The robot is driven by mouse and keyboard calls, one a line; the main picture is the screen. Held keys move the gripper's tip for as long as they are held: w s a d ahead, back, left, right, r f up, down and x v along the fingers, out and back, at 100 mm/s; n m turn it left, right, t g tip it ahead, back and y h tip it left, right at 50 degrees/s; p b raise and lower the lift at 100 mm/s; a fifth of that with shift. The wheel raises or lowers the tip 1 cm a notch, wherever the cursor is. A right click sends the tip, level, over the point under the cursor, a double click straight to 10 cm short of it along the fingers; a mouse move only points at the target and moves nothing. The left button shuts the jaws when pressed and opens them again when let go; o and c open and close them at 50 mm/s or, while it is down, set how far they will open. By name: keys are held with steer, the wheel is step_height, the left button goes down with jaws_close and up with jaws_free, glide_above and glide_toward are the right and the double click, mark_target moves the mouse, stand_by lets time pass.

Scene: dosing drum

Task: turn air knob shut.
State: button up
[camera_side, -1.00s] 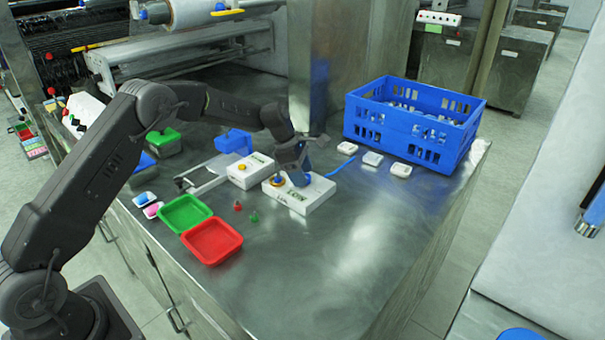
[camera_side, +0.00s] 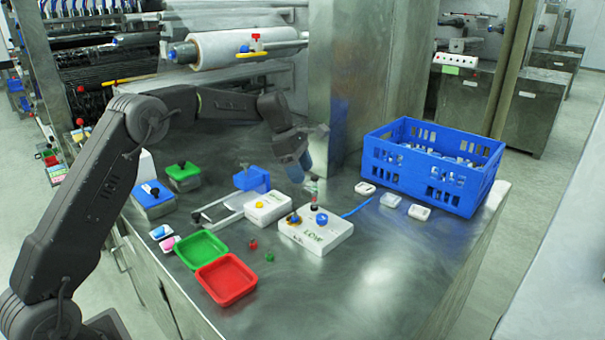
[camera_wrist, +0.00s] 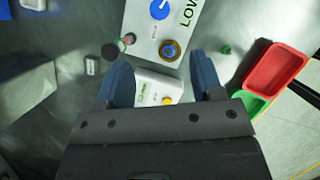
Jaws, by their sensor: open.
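A white box (camera_side: 322,240) marked LOW stands on the steel table. On it are a round blue knob (camera_side: 321,218) and a brass-and-blue knob (camera_side: 293,218). In the wrist view the blue knob (camera_wrist: 160,9) carries a pale line and is partly cut off at the top edge; the brass-and-blue knob (camera_wrist: 170,50) is nearer my fingers. No label on either knob can be read as air. My gripper (camera_side: 303,168) is above and behind the box, apart from both knobs.
A second white box (camera_side: 267,207) with a yellow button stands left of the LOW box. A small upright red-and-green piece (camera_side: 311,187) stands behind it. Green (camera_side: 201,250) and red (camera_side: 226,279) trays lie left. A blue crate (camera_side: 432,165) stands right.

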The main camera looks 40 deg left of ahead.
steer(key=shift+d, duration=0.1)
steer(key=m+t+y, duration=0.2)
steer(key=m+y, duration=0.4)
steer(key=m, duration=1.2)
glide_toward(322, 217)
steer(key=x, duration=0.9)
steer(key=shift+f, duration=0.1)
steer(key=c, duration=0.9)
